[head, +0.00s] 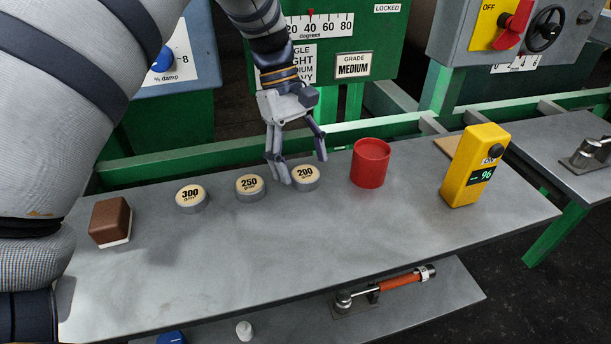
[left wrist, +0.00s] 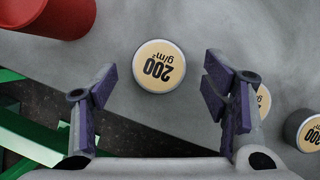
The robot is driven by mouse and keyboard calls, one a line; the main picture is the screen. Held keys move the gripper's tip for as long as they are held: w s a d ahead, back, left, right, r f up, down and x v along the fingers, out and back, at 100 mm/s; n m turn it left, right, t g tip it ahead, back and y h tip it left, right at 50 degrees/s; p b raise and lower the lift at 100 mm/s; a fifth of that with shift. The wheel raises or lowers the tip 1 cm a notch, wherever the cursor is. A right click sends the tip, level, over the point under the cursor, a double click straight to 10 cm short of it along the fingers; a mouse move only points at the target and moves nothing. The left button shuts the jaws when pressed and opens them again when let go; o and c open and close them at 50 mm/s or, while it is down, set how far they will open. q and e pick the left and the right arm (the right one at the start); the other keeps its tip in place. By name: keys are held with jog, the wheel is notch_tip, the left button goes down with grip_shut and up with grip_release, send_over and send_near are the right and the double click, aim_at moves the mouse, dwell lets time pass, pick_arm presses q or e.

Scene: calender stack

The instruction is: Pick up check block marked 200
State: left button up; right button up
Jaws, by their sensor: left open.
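The check block marked 200 (head: 306,176) is a short grey cylinder with a cream top, standing upright on the grey bench between the 250 block and the red cup. My left gripper (head: 301,170) is open just above and beside it, fingers pointing down. In the left wrist view the 200 block (left wrist: 159,66) lies ahead of and between the two open fingers (left wrist: 162,95), with nothing held. The block marked 250 (head: 250,186) and the block marked 300 (head: 191,197) stand to its left. My right gripper is not in view.
A red cup (head: 370,163) stands close to the right of the 200 block; it also shows in the left wrist view (left wrist: 48,14). A yellow meter (head: 474,166) reading 96 stands further right. A brown block (head: 110,221) sits at the left. The bench front is clear.

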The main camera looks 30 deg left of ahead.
pick_arm(q)
jog(key=shift+d+f, duration=0.35)
jog(key=shift+f, duration=0.3)
jog(key=c, duration=1.3)
jog(key=shift+r, duration=0.1)
